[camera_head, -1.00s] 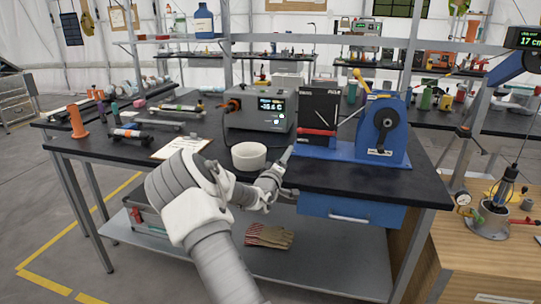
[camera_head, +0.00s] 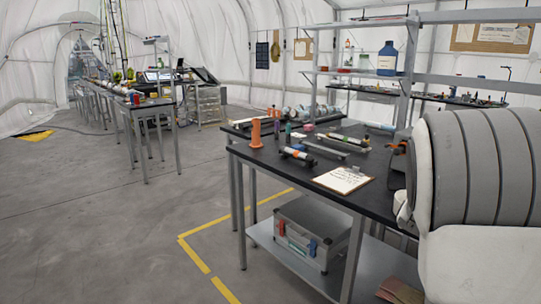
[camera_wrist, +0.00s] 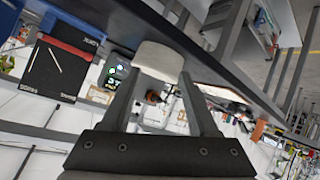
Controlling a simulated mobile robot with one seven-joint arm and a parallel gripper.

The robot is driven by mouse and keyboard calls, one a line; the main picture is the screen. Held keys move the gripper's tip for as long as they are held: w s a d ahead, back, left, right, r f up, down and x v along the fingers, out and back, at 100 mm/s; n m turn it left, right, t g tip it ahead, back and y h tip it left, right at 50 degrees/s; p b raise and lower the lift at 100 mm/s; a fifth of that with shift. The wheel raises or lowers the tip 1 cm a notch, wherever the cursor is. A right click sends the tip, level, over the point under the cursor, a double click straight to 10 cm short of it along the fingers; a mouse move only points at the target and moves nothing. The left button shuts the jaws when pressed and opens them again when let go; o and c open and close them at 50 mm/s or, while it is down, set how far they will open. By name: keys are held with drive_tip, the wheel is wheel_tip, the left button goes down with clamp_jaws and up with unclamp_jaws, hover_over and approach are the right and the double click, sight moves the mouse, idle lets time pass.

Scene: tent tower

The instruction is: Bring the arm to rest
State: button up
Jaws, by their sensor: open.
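My gripper (camera_wrist: 160,80) is open in the wrist view, with its two dark fingers apart. No object shows held between them. The wrist picture is strongly tilted. In the head view, my arm's grey and white links fill the right side, and the gripper is out of sight there.
The black workbench (camera_head: 374,202) holds an orange cylinder (camera_head: 256,133) and a clipboard (camera_head: 343,180). A grey case (camera_head: 308,236) sits on its lower shelf. A dark panel (camera_wrist: 62,70) and a lit display unit (camera_wrist: 117,71) appear near my gripper. Open floor (camera_head: 110,230) lies left.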

drive_tip(key=s+a+r+n+g+y, duration=0.1)
drive_tip(key=s+a+r+y, duration=0.2)
drive_tip(key=s+a, duration=0.5)
drive_tip(key=s+a+r+y, duration=0.3)
drive_tip(key=s+a, duration=0.3)
drive_tip(key=a, duration=0.4)
drive_tip(key=s+a+n+g, duration=0.1)
drive_tip(key=s+a+g, duration=0.15)
drive_tip(key=s, duration=0.75)
drive_tip(key=s+a+g, duration=0.1)
drive_tip(key=s+a, duration=0.3)
drive_tip(key=s, duration=0.5)
wheel_tip(320, 180, up, 14)
drive_tip(key=p, duration=1.5)
drive_tip(key=shift+d, duration=0.25)
